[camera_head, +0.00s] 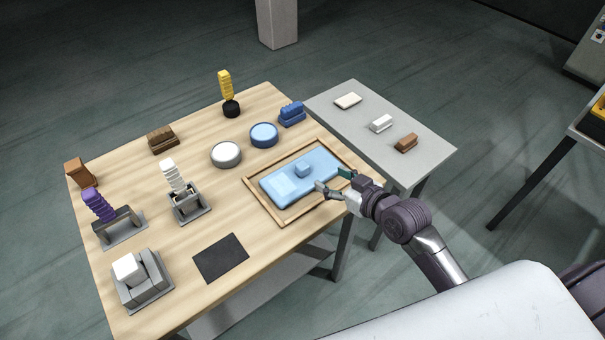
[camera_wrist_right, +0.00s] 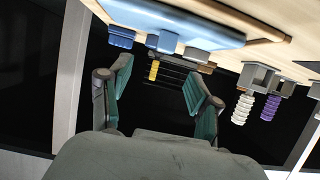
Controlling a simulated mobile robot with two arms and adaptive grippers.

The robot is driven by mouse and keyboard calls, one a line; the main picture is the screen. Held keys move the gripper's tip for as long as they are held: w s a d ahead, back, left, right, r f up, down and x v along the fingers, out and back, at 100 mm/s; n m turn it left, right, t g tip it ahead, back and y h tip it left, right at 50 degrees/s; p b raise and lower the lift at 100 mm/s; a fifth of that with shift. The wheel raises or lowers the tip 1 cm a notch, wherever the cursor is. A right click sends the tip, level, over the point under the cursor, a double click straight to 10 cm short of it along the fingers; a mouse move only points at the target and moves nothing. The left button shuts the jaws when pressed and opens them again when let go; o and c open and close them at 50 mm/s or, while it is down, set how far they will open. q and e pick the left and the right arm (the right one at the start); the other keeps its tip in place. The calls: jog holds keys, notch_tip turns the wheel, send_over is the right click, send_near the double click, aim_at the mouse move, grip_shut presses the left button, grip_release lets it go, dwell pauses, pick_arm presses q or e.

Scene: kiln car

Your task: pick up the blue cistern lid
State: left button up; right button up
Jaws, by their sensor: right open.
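The blue cistern lid (camera_head: 285,187) is a light blue slab with a raised block on top. It lies flat in a shallow wooden-rimmed tray (camera_head: 264,204) at the table's right side. My right gripper (camera_head: 331,180) is open and empty at the lid's near right edge, overlapping the tray's rim in the head view. In the right wrist view the picture is upside down. There the lid (camera_wrist_right: 185,17) lies across the top, beyond the spread fingers (camera_wrist_right: 155,88), with nothing between them. My left gripper is not in view.
White (camera_head: 226,155) and blue (camera_head: 264,135) round pieces and a dark blue ribbed block (camera_head: 291,114) stand behind the tray. A grey side table (camera_head: 365,135) with small blocks adjoins. A dark mat (camera_head: 220,258) lies at the front. Holders with ribbed pieces stand left.

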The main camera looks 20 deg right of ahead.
aim_at(304, 166)
jog(key=x, duration=0.6)
jog(key=shift+w+a+f, duration=0.15)
jog(key=shift+w, duration=0.15)
jog(key=shift+a+p+x, duration=0.2)
jog(key=shift+p+x, duration=0.1)
jog(key=shift+x, duration=1.05)
jog(key=shift+a+p+x, duration=0.15)
jog(key=shift+p+x, duration=0.1)
jog(key=shift+x, duration=1.05)
jog(key=shift+s, duration=0.2)
grip_shut()
jog(key=shift+w, duration=0.1)
